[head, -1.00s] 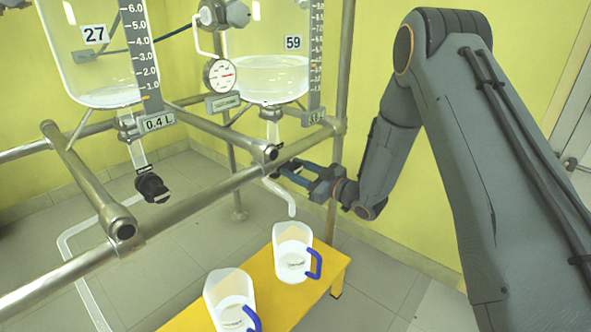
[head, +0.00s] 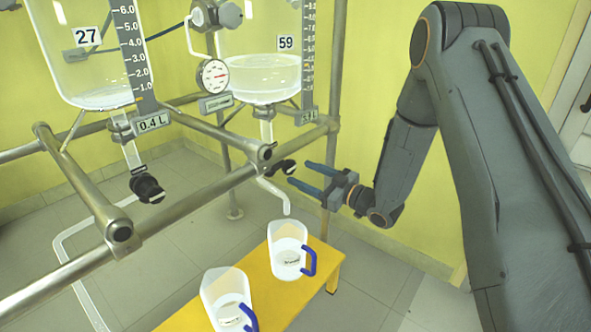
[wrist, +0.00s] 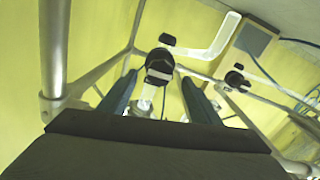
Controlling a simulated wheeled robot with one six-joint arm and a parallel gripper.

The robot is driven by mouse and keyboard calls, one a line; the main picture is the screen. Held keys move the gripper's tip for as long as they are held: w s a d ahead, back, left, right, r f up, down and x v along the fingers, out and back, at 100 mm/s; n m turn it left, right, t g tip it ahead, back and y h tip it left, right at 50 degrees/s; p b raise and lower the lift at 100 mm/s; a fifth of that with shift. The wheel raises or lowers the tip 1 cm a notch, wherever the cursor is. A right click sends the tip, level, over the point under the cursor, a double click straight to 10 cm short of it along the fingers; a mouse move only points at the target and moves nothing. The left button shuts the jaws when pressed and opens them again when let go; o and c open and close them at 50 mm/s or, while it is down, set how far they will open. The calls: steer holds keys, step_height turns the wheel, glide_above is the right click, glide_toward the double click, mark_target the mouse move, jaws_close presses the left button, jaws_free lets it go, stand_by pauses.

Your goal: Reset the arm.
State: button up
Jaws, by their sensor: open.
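My gripper (head: 305,178) is open and empty in the head view, its two blue fingers pointing left toward the black valve knob (head: 284,168) under reactor 59. A gap shows between the fingertips and the knob. In the wrist view the gripper's fingers (wrist: 155,98) spread on either side of the black valve (wrist: 160,64), which appears ahead of them. My arm reaches in from the right.
Reactor 59 (head: 262,68) and reactor 27 (head: 92,75) hang in a metal pipe frame (head: 190,203). Two clear jugs with blue handles, one right (head: 288,248) and one left (head: 226,298), stand on a yellow bench (head: 318,275). A pressure gauge (head: 213,76) is between the reactors.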

steer(key=shift+s+d, duration=0.45)
steer(key=shift+d, duration=0.15)
